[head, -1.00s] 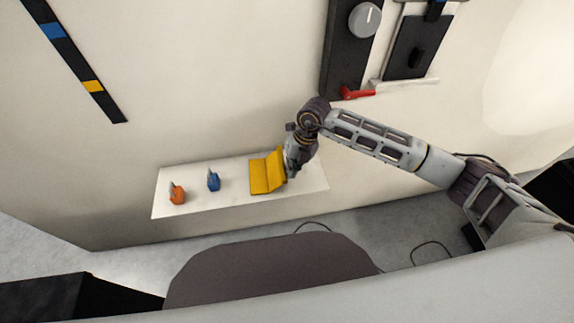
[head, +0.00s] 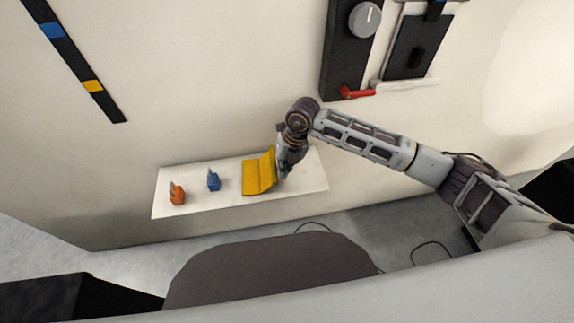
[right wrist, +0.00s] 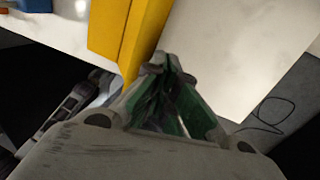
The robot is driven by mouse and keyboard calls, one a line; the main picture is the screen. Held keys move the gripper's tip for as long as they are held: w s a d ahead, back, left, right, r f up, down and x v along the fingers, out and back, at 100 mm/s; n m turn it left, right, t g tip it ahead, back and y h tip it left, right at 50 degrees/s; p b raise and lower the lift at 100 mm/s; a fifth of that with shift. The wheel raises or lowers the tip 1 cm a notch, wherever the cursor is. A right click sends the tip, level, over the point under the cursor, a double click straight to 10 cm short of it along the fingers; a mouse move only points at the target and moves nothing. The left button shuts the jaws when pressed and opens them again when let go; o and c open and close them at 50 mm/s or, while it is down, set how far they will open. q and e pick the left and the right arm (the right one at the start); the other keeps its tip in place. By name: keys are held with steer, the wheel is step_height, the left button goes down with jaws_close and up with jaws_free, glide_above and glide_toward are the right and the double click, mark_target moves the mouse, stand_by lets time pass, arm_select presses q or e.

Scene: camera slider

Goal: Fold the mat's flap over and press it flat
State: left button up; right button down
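The yellow mat (head: 250,179) lies on the white shelf, right of the middle. Its right part, the flap (head: 268,170), stands tilted up along a crease and is not flat. My right gripper (head: 281,171) is low over the shelf at the flap's right side. In the right wrist view the fingers (right wrist: 163,66) are together with nothing visible between them, close beside the yellow flap (right wrist: 146,38). They seem to touch its near end, but the exact contact is hard to see. My left gripper is not in view.
On the white shelf (head: 160,203), a blue block-like object (head: 213,182) and an orange one (head: 177,195) stand left of the mat. The shelf is bare to the right. A panel with a grey knob (head: 365,20) and a red handle (head: 357,93) is on the wall above.

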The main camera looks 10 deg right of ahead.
mark_target(268, 177)
steer(key=shift+s+a+r, duration=0.1)
steer(key=shift+a, duration=1.85)
steer(key=shift+s+a+b, duration=0.1)
steer(key=shift+a+b, duration=0.4)
steer(key=shift+a, duration=1.5)
steer(key=shift+a, duration=0.1)
steer(key=shift+a+r+b, duration=0.1)
steer(key=shift+a+b, duration=0.3)
steer(key=shift+a, duration=1.5)
steer(key=shift+s+a, duration=0.1)
